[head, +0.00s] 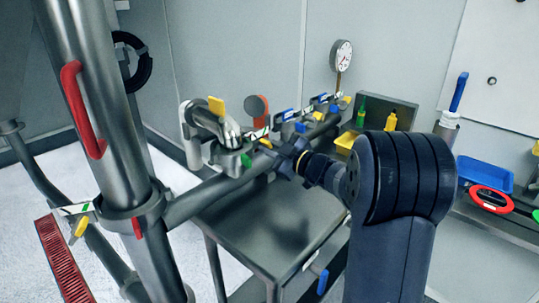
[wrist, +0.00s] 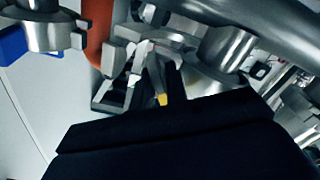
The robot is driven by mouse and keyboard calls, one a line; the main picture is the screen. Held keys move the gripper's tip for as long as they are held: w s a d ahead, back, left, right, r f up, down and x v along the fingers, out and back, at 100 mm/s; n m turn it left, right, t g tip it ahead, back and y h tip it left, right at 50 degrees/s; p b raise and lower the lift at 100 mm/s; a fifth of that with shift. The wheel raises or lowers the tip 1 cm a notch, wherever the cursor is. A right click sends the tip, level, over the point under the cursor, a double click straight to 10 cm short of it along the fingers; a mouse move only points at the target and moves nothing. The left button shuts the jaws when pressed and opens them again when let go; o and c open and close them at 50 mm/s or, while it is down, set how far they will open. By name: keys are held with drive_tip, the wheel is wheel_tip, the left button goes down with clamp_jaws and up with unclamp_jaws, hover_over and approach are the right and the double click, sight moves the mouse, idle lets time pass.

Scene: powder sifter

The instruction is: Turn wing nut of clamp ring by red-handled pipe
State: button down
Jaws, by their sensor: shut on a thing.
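My gripper (head: 283,160) reaches from the right to the horizontal pipe (head: 205,195). It is shut on a small yellow wing nut (head: 265,143), mostly hidden by the fingers. In the wrist view, a yellow bit of the wing nut (wrist: 162,99) shows at the dark fingers (wrist: 160,80). A grey clamp (wrist: 115,95) surrounds that spot, beside an orange-red part (wrist: 98,35). In the head view, a round orange-red part (head: 260,108) stands just behind. At far left, a large upright pipe (head: 90,60) has a red handle (head: 82,110); another yellow wing nut (head: 80,228) is near its collar.
Several blue and yellow valve handles (head: 288,115) line the pipe behind my gripper. A bent pipe with a yellow handle (head: 216,105) stands to the left. A gauge (head: 342,55) rises behind. A metal table (head: 265,235) lies below; a blue tray (head: 485,173) is at right.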

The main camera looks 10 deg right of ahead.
drive_tip(key=shift+n+b, duration=0.4)
drive_tip(key=shift+n, duration=0.2)
drive_tip(key=c, duration=1.5)
unclamp_jaws()
drive_tip(key=shift+c, duration=0.2)
drive_tip(key=v, duration=1)
drive_tip(key=shift+s+d, duration=0.2)
drive_tip(key=shift+s, duration=0.15)
